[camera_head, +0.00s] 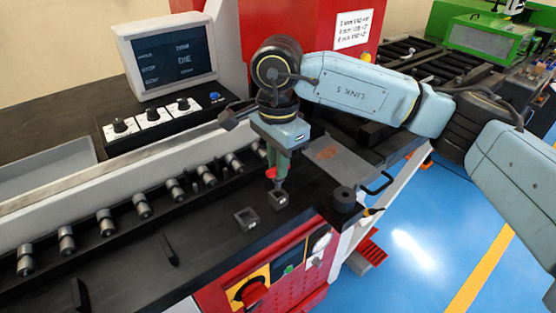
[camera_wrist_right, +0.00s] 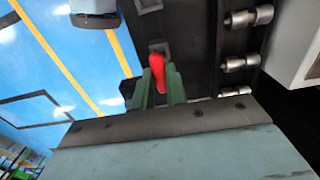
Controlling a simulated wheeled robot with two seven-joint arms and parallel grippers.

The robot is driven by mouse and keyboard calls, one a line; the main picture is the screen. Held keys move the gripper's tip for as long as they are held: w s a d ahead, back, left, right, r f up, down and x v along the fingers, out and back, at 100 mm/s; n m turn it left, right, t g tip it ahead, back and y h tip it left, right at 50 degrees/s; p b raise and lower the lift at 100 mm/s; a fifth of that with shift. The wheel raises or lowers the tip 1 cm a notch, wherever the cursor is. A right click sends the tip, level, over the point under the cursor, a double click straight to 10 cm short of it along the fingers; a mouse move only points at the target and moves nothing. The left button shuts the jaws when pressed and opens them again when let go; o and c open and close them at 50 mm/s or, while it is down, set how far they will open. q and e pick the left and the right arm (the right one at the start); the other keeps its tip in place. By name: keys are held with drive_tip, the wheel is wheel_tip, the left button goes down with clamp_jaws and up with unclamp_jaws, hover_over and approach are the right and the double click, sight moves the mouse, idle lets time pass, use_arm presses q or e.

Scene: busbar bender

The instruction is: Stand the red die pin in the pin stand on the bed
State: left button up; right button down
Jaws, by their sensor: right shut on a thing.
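My right gripper (camera_head: 277,178) points down over the bed (camera_head: 205,243) and is shut on the red die pin (camera_head: 271,173). In the right wrist view the red pin (camera_wrist_right: 157,70) sits between the green fingers (camera_wrist_right: 160,90). A small grey square block with a dark opening (camera_head: 278,201) lies on the bed directly below the gripper; it also shows beyond the pin in the wrist view (camera_wrist_right: 160,47). A similar square block (camera_head: 246,218) sits to its left. I cannot tell which is the pin stand, or whether the pin's lower end touches the near block. My left gripper is not in view.
A row of metal rollers (camera_head: 174,189) runs along the back of the bed. A dark round cylinder (camera_head: 343,198) stands to the right. A red control panel with a knob (camera_head: 252,292) is at the front edge. A monitor (camera_head: 170,57) stands at the back left.

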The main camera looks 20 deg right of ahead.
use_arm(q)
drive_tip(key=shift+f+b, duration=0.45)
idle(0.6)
